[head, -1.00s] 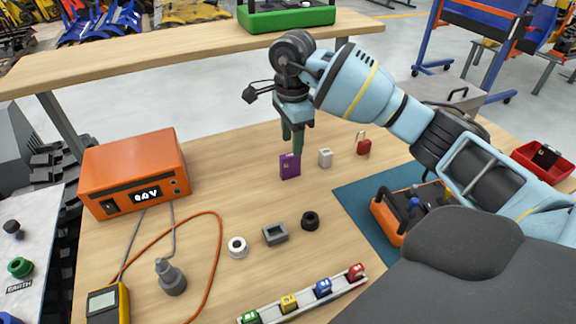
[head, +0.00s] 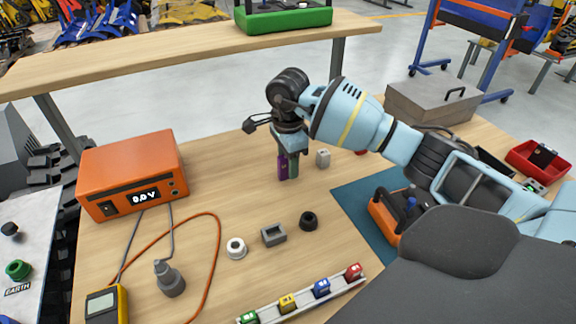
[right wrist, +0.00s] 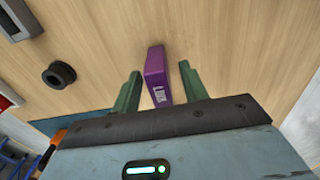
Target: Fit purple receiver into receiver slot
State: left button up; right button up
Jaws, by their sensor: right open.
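The purple receiver (head: 282,167) stands upright on the wooden bench, partly hidden by my right gripper (head: 289,174). In the right wrist view, the receiver (right wrist: 155,72) with its white label lies between the two green fingers of my right gripper (right wrist: 157,82). The fingers are open, with a gap on each side of the receiver. I cannot make out which thing is the receiver slot. My left gripper is not in view.
A white ring (head: 236,248), a grey square socket (head: 273,235) and a black ring (head: 308,221) lie nearer. An orange power supply (head: 132,175) stands left, with bare bench between.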

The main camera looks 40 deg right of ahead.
grip_shut()
jog(key=shift+r, duration=0.45)
jog(key=r, duration=0.2)
jog(key=shift+s+a+r, duration=0.35)
jog(key=s+a+r, duration=0.1)
jog(key=s+a, duration=0.9)
jog(key=s, duration=0.1)
jog(key=shift+s+r+b, duration=0.15)
jog(key=shift+r+b, duration=0.05)
jog(key=shift+b, duration=0.1)
